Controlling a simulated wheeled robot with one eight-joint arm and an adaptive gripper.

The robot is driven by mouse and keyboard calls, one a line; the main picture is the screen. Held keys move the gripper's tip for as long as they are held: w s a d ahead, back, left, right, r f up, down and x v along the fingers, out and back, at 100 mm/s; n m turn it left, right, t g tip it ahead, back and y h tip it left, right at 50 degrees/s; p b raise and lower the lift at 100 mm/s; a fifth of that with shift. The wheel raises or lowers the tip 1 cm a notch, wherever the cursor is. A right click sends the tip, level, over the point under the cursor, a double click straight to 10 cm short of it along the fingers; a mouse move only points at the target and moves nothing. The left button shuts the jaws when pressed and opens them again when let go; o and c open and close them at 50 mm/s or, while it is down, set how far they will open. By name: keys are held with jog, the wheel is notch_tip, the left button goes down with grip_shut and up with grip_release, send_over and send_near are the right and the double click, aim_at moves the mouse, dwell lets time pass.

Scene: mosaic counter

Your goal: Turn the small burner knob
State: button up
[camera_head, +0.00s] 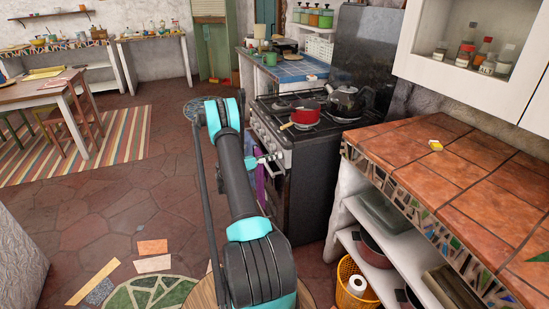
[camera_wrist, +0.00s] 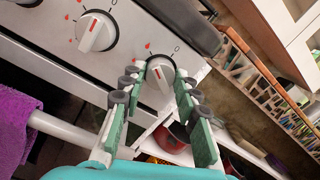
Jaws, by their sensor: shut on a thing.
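In the wrist view, a round white knob (camera_wrist: 158,84) with a red line on its grip sits at the right end of the white stove panel. My gripper (camera_wrist: 160,73) has its green fingers on either side of this knob and is shut on it. A second white knob (camera_wrist: 96,32) with a red line is to its left, apart from the fingers. In the head view, my gripper (camera_head: 268,159) is at the front of the dark stove (camera_head: 312,185). The held knob cannot be made out there.
A red pot (camera_head: 306,114) and a dark kettle (camera_head: 346,101) stand on the stove top. A purple towel (camera_wrist: 14,122) hangs on the oven rail (camera_wrist: 70,132) below the panel. A tiled counter (camera_head: 470,170) is to the right of the stove. Floor to the left is open.

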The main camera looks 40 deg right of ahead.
dwell(0.3)
jog(key=o, duration=1.2)
jog(key=shift+c, duration=0.2)
jog(key=shift+a, duration=0.15)
jog(key=v, duration=1.1)
jog(key=shift+a, duration=0.4)
jog(key=shift+w+f, duration=0.15)
grip_shut()
